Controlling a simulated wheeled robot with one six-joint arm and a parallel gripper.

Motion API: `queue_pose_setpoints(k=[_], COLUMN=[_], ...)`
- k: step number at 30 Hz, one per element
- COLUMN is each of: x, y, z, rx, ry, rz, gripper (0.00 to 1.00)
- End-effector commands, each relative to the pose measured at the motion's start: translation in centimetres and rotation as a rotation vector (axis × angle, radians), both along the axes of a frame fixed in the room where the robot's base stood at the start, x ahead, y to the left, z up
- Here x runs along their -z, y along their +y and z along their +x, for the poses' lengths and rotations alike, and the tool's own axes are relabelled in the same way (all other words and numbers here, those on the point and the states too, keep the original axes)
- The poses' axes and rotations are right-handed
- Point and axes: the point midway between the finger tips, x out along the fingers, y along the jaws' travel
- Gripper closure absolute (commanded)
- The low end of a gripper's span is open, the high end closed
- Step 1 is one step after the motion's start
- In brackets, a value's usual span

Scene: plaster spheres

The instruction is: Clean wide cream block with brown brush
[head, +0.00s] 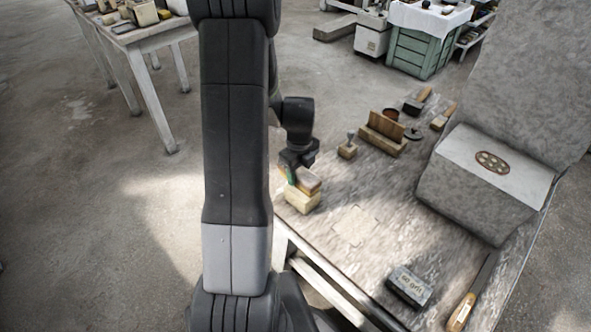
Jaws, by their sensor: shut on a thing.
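The wide cream block (299,205) sits near the left edge of the worktable. A small brown brush (309,182) is right above the block's top and appears to touch it; I cannot tell for certain at this size. My gripper (299,172) points down over the block and is shut on the brown brush. My arm hides part of the area left of the block, and the fingertips are small and partly hidden.
The worktable (352,262) is fairly clear in front. A wooden rack (385,138), a small stamp-like block (348,149) and other brushes stand behind. A large grey stone block (470,195) is at right. A dark lettered block (409,285) and a wooden-handled tool (461,312) lie in front.

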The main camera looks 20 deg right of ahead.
Motion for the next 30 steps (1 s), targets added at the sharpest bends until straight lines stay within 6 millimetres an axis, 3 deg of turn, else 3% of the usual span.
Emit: queue_pose_setpoints(k=[15,23,30], x=[0.1,0.1,0.0], y=[-0.9,-0.8,-0.2], z=[-2.1,-1.9,-0.5], rx=[0.000,-0.001,-0.002], ry=[-0.001,-0.001,0.000], rz=[-0.001,-0.001,0.000], gripper=[0.73,0.73,0.73])
